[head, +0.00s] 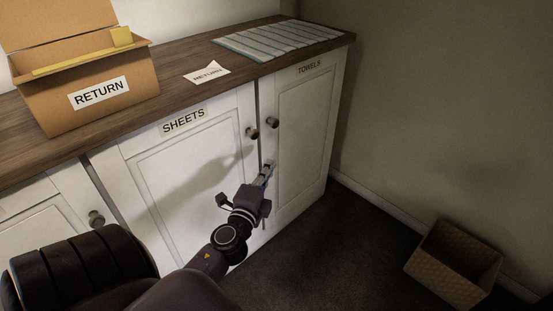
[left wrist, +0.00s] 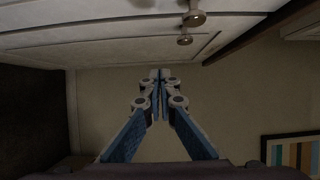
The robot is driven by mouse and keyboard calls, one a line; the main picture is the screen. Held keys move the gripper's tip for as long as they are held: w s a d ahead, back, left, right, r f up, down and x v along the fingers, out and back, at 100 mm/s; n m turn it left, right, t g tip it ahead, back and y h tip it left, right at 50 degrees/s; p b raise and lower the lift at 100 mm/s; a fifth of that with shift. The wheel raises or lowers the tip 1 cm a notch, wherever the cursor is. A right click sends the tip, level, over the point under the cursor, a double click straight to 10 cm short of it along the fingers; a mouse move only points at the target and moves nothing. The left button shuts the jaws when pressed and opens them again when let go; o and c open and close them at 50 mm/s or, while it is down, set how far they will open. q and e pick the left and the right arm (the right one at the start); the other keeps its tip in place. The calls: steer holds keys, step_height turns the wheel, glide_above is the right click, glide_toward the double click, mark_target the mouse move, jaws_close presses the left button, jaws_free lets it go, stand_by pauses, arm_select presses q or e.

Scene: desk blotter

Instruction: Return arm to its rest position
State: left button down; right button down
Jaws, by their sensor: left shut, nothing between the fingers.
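My left gripper (head: 266,172) is shut and empty. In the head view it is in front of the white cabinet, over the gap between the door labelled SHEETS (head: 196,165) and the door labelled TOWELS (head: 303,135), below their two round knobs. Both doors look closed. In the left wrist view the fingers (left wrist: 160,78) meet at the tips with nothing between them, and two knobs (left wrist: 190,28) show above. I cannot tell whether the fingertips touch the cabinet. My right gripper is not in view.
On the wooden countertop (head: 170,98) stand an open cardboard box (head: 95,90) labelled RETURN, a RETURN paper (head: 207,73) and a striped cloth (head: 279,38). A woven basket (head: 455,262) sits on the dark floor at right. The floor between basket and cabinet is clear.

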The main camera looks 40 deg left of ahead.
arm_select(q)
steer(key=shift+a+v, duration=0.2)
steer(key=shift+v, duration=0.8)
steer(key=shift+a+v, duration=0.2)
steer(key=shift+v, duration=0.8)
steer(key=shift+s, duration=0.2)
